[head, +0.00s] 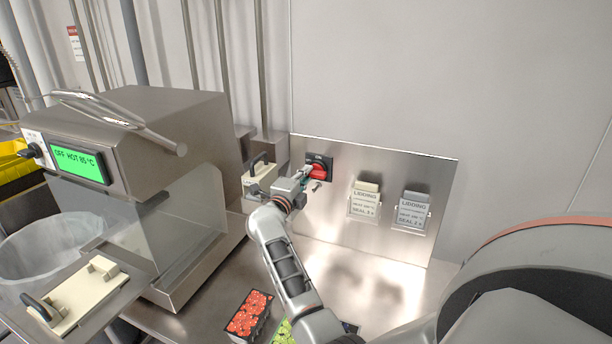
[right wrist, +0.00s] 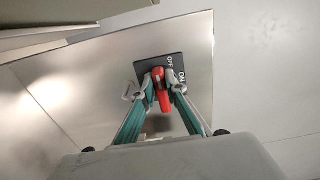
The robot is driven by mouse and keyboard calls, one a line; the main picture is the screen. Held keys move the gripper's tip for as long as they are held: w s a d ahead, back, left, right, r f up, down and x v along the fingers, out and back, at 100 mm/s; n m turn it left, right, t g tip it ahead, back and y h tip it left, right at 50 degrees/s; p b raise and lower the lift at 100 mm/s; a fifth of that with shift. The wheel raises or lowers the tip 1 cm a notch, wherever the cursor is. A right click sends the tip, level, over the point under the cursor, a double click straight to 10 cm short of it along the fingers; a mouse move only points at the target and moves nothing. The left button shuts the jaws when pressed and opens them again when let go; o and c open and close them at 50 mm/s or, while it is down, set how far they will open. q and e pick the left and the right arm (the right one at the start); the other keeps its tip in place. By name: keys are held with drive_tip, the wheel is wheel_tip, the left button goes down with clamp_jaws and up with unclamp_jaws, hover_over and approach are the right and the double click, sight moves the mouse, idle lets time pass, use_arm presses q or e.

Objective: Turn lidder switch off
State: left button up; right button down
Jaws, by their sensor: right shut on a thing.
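The lidder switch is a red rotary handle (head: 318,171) on a dark plate on the steel wall panel. In the right wrist view the red handle (right wrist: 162,92) sits between my fingers, and the dark plate (right wrist: 148,68) carries the words OFF and ON. My right gripper (head: 309,174) reaches up to the switch, and its two fingers (right wrist: 162,84) are closed on the handle from both sides. The lidder's green screen (head: 78,161) reads "OFF HOT 85 °C". My left gripper is not in view.
Two label cards marked LIDDING (head: 364,201) (head: 411,212) hang on the panel right of the switch. The steel lidder (head: 170,130) stands on the left. A punnet of red fruit (head: 248,314) and one of green fruit (head: 281,333) sit at the front of the counter.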

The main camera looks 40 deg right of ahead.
idle(0.4)
drive_tip(key=c, duration=2)
unclamp_jaws()
drive_tip(key=shift+c, duration=0.2)
